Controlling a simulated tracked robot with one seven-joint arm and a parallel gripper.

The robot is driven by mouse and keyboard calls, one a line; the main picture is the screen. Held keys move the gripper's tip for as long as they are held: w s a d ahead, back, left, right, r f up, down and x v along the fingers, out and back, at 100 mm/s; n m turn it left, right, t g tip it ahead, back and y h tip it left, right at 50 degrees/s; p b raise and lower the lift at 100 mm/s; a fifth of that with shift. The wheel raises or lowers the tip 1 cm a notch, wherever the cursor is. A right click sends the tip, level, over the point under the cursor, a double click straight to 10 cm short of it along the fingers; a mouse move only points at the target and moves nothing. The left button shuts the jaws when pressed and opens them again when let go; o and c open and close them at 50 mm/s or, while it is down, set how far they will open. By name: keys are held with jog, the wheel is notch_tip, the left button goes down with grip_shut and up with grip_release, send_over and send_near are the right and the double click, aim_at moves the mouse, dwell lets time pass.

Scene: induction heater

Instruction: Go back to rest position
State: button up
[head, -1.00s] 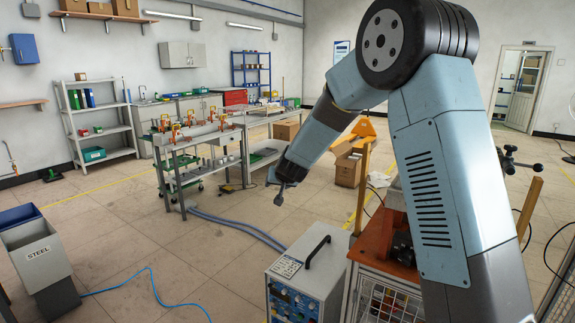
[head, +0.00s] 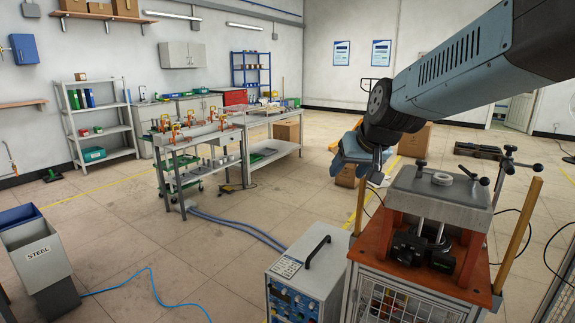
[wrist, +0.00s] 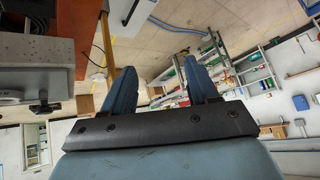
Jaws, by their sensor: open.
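My gripper (wrist: 159,66) is open and empty in the wrist view. Its two blue fingers stand apart, with only the distant room between them. In the head view my arm reaches in from the upper right and folds down behind the heater press (head: 440,195). In the wrist view, which looks upside down, the press (wrist: 35,70) is at the upper left, apart from the fingers.
A control unit (head: 305,285) stands left of the press, with wooden posts at the press's sides. A workbench with orange clamps (head: 190,135) stands farther back. A steel bin (head: 38,252) is at the left. Floor between is open, crossed by hoses.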

jog(key=s+d+h, duration=0.1)
jog(key=s+d, duration=0.2)
jog(key=s, duration=0.3)
jog(key=s+d+f+m+g, duration=0.1)
jog(key=s+d, duration=0.2)
jog(key=s, duration=0.4)
jog(key=s+d+h, duration=0.1)
jog(key=s+d, duration=0.2)
jog(key=s, duration=0.4)
jog(key=shift+d+f+g+h, duration=0.15)
jog(key=shift+f+g+h, duration=0.15)
jog(key=shift+g, duration=0.1)
